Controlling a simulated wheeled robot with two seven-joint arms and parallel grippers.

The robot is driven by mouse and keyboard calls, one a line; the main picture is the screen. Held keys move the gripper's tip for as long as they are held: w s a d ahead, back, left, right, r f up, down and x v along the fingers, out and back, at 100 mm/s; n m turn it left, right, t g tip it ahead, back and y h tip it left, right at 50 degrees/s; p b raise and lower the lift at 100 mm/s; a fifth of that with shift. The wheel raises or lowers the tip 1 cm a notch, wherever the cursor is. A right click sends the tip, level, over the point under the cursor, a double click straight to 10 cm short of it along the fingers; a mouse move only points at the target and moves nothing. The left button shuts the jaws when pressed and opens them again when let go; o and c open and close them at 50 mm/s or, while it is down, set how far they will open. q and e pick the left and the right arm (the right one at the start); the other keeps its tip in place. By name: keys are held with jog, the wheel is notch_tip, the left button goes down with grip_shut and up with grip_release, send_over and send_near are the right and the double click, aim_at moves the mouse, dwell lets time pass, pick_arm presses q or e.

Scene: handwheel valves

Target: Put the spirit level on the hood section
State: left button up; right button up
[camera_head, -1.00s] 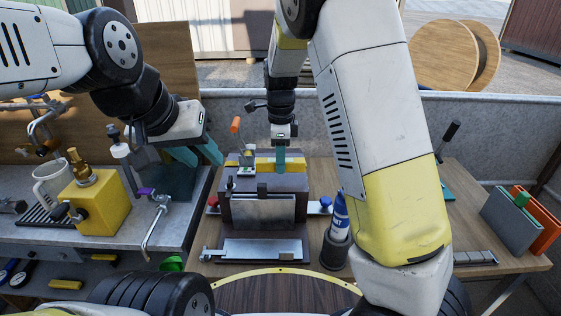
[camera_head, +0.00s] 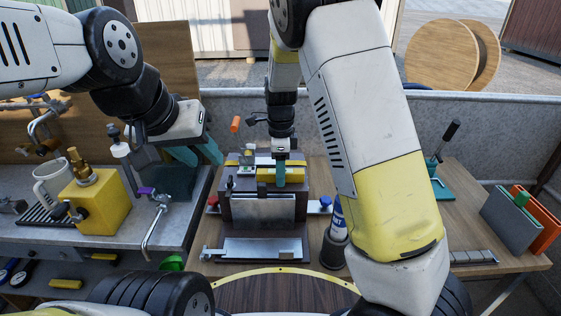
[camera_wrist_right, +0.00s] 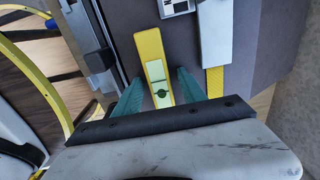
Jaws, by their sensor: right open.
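The spirit level is a yellow bar (camera_head: 268,175) with a pale green vial, clear in the right wrist view (camera_wrist_right: 150,55). It lies over the top face of the dark grey hood section (camera_head: 240,208), near its front edge; exact contact is hard to judge. The hood section's grey top fills much of the wrist view (camera_wrist_right: 120,15). My right gripper (camera_head: 280,178) points down over the hood section. Its teal fingers (camera_wrist_right: 160,92) are open, one on each side of the level, with gaps visible. My left gripper (camera_head: 196,154) is open and empty over the left bench.
A marker bottle in a dark cup (camera_head: 335,250) stands right of the hood section. A yellow block with a brass fitting (camera_head: 100,205) and a mug (camera_head: 52,182) are on the left bench. Grey and orange panels (camera_head: 510,220) stand at the far right.

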notch_tip(320, 180, up, 11)
jog(key=s+d+r+n+y, duration=0.2)
jog(key=s+d+r+n, duration=0.1)
jog(key=s+d+r, duration=0.15)
jog(key=s+d+r+n+t, duration=0.2)
jog(key=s+d+n+t, duration=0.1)
jog(key=s+d+n, duration=0.2)
jog(key=s+d+r+n+t, duration=0.2)
jog(key=s+d+n+t, duration=0.1)
jog(key=s+n, duration=0.7)
jog(key=s+d, duration=0.1)
jog(key=s, duration=0.1)
jog(key=shift+s+d+r+n, duration=0.25)
jog(key=shift+s+d+n, duration=0.05)
jog(key=shift+s+d, duration=0.05)
